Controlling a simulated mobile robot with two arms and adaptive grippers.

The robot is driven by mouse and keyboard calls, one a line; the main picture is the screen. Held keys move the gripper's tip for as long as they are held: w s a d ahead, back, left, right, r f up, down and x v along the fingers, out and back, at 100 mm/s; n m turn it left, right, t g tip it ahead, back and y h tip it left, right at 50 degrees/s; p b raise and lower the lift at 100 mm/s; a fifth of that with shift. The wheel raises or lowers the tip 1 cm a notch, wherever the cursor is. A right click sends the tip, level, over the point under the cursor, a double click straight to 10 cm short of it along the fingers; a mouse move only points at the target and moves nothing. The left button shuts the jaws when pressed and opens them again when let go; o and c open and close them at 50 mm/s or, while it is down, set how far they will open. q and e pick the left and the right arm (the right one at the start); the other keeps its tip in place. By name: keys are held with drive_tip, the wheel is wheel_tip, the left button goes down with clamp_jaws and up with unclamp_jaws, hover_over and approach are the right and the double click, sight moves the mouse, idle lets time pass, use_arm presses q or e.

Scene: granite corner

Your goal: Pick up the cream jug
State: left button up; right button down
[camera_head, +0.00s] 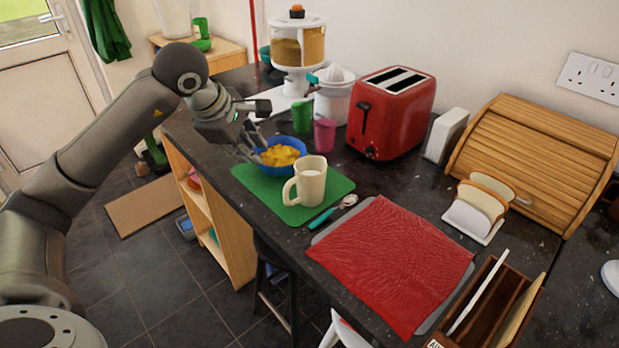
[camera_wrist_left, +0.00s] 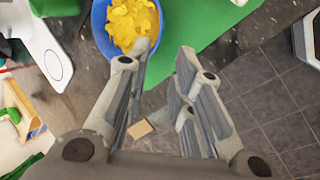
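The cream jug (camera_head: 308,181) stands upright on the green mat (camera_head: 332,187) in the head view, its handle toward the left and white inside its top. A blue bowl (camera_head: 267,171) of yellow pieces stands just behind and left of it. My left gripper (camera_head: 255,148) is at the bowl's left rim, apart from the jug. In the left wrist view my left gripper (camera_wrist_left: 166,52) is open and empty, with the blue bowl (camera_wrist_left: 99,30) beside its left finger and the green mat (camera_wrist_left: 205,25) beyond. Any contact with the bowl is unclear. My right gripper does not show.
A green cup (camera_head: 302,116) and a pink cup (camera_head: 324,135) stand behind the bowl, with a red toaster (camera_head: 391,111) to their right. A teal-handled spoon (camera_head: 322,217) lies in front of the jug. A red cloth (camera_head: 392,262) covers the counter at front right.

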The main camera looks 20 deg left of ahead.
use_arm(q)
drive_tip(key=d+n+g+p, duration=0.25)
drive_tip(key=n+p, duration=0.35)
drive_tip(key=n, duration=0.6)
drive_tip(key=n+g+p, duration=0.3)
drive_tip(key=n+p, duration=0.4)
drive_tip(key=n, duration=0.8)
approach(286, 201)
drive_tip(key=shift+w+r+y, duration=0.2)
drive_tip(key=shift+w+y, duration=0.1)
drive_tip(key=shift+w, duration=0.2)
drive_tip(key=shift+f+n, duration=0.1)
drive_tip(key=shift+n, duration=0.3)
wheel_tip(286, 201, down, 5)
drive_tip(key=shift+f+p, duration=0.15)
drive_tip(key=shift+p, duration=0.55)
drive_tip(key=shift+s+d+f+p, duration=0.1)
drive_tip(key=shift+f+p, duration=0.35)
drive_tip(key=shift+f, duration=0.1)
wheel_tip(286, 201, down, 3)
drive_tip(key=shift+f+p, duration=0.2)
drive_tip(key=shift+p, duration=0.6)
drive_tip(key=shift+f, duration=0.5)
clamp_jaws()
